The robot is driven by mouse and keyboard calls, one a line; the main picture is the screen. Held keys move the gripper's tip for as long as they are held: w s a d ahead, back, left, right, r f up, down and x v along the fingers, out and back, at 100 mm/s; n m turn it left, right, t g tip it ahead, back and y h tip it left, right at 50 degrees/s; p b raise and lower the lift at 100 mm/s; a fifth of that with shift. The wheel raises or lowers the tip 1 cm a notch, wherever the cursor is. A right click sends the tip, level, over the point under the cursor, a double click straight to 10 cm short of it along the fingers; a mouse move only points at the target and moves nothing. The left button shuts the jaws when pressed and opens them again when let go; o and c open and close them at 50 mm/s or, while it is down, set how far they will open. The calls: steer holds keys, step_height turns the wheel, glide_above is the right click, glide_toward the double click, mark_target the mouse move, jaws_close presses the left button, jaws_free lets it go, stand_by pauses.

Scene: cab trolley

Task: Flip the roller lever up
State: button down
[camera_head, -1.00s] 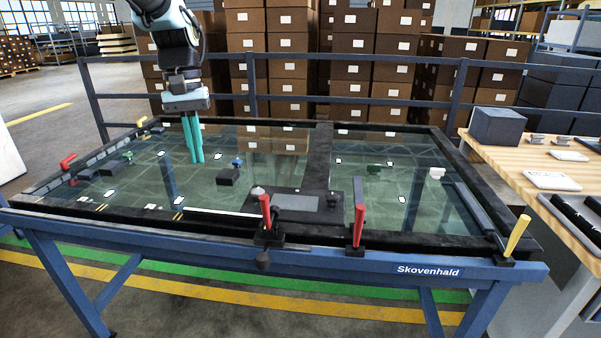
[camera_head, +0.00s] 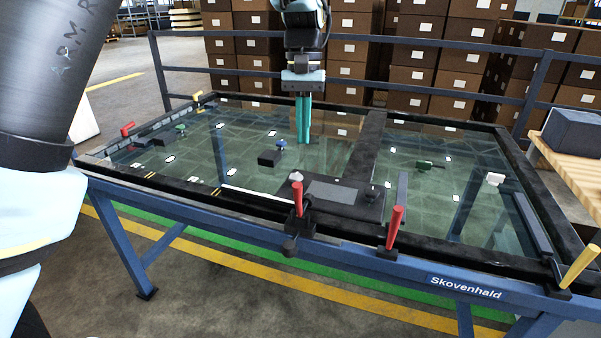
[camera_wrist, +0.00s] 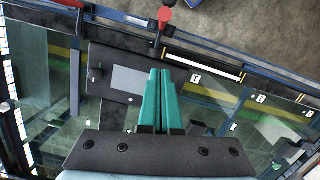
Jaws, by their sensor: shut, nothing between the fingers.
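Several levers stand on the table's frame, and I cannot tell by label which is the roller lever. A red lever (camera_head: 297,198) stands upright at the front edge beside a dark plate (camera_head: 368,207); its red end (camera_wrist: 164,15) also shows at the top of the wrist view. A second red lever (camera_head: 395,226) stands to its right. A yellow lever (camera_head: 580,263) leans at the front right corner. My gripper (camera_head: 303,142) points down over the glass behind the dark plate, shut and empty, apart from every lever. Its teal fingers (camera_wrist: 160,72) are together in the wrist view.
The glass-topped table has a raised black rim (camera_head: 440,262). A dark block with a blue knob (camera_head: 270,158) sits left of my gripper. Another red lever (camera_head: 127,130) and a yellow one (camera_head: 199,98) are at the left. A blue railing (camera_head: 430,90) and stacked boxes stand behind.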

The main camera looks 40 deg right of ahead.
mark_target(299, 201)
steer(key=s+a+f+p, duration=0.2)
steer(key=s+a+f, duration=0.1)
steer(key=f, duration=0.4)
steer(key=shift+s+a+f+p, duration=0.3)
steer(key=shift+s+a+f, duration=0.05)
steer(key=shift+f, duration=0.05)
